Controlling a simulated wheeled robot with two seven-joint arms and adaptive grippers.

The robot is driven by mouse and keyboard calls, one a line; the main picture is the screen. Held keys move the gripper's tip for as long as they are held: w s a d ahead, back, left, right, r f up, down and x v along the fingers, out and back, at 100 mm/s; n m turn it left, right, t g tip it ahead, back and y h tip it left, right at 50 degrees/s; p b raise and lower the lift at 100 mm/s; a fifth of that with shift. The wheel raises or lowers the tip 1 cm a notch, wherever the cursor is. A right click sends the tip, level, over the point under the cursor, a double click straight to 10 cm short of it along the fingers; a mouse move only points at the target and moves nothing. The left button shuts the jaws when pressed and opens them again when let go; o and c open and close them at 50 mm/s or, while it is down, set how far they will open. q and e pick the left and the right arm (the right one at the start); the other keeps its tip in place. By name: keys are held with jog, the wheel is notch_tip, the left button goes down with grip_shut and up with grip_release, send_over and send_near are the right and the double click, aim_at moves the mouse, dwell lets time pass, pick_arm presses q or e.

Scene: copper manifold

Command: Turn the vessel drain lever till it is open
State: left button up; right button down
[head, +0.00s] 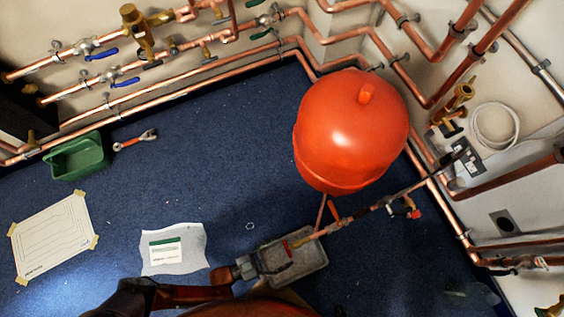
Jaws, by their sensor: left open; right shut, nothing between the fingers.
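A valve with a small red lever (413,212) sits on the thin pipe (375,203) right of and below the orange vessel (350,125). This pipe slopes down left to the grey tray (313,262) on the floor. The lever is small here, and its exact angle is hard to tell. My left gripper (272,262) reaches in from the lower left, over the tray's left part. It is open, well left of the red lever and apart from it. Its fingers are hard to separate from the dark tray inside.
Copper pipes with blue-levered valves (106,54) run along the back wall. A green bin (78,157), a wrench (135,140), a white sheet (174,250) and a taped paper (53,236) lie on the blue floor. The middle floor left of the vessel is clear.

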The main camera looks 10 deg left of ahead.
pick_arm(q)
jog(key=shift+c, duration=0.3)
jog(key=c, duration=1.1)
jog(key=shift+a+f+n, duration=0.1)
jog(key=shift+n, duration=3.3)
jog(key=o, duration=1.2)
jog(key=shift+c, duration=0.2)
